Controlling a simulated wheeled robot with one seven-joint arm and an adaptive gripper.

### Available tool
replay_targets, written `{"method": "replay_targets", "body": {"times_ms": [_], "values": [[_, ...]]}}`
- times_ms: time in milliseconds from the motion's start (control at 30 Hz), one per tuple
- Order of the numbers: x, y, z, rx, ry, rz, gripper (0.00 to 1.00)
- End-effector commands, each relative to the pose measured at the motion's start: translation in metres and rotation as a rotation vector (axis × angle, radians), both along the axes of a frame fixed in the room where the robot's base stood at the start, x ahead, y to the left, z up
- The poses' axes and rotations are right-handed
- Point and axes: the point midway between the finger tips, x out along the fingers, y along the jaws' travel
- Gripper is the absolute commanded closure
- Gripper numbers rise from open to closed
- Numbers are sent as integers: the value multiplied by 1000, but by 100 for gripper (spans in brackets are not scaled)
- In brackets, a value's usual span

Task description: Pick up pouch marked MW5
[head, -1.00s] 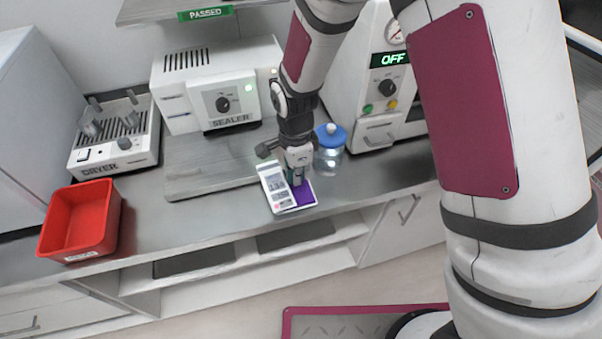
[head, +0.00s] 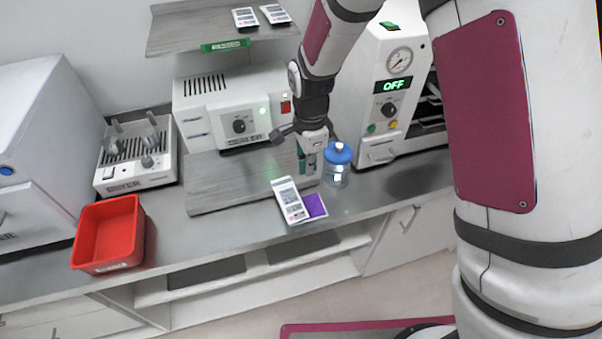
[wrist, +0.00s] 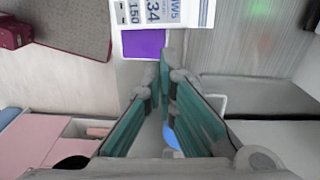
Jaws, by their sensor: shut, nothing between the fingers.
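The pouch marked MW5 (wrist: 165,12) is at the top of the wrist view, with a white printed label and a purple area (wrist: 143,43) beside it. In the head view the white label part (head: 290,201) lies tilted at the counter's front edge, next to the purple patch (head: 315,206). I cannot tell whether they are one piece. My gripper (head: 305,174) is just behind the pouch, apart from it, with teal fingers. In the wrist view its fingertips (wrist: 165,68) are closed together with nothing held, just below the purple area.
A blue-lidded jar (head: 337,169) stands close right of my gripper. A grey board (head: 225,190) lies behind the pouch. The sealer (head: 235,105), dryer (head: 138,160), steriliser (head: 372,90) and red bin (head: 108,238) surround the counter. Two pouches rest on the shelf (head: 190,32).

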Motion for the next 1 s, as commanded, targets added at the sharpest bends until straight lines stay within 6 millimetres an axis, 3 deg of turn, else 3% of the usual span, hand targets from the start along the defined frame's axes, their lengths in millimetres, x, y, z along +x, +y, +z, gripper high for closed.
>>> {"method": "replay_targets", "body": {"times_ms": [167,400,600,700,1000], "values": [[17,8,2,0,-35,150,100],[58,45,3,-37,-168,747,100],[72,71,10,-108,-272,1220,100],[74,79,13,-142,-303,1377,100],[76,85,9,-174,-327,1512,100]]}}
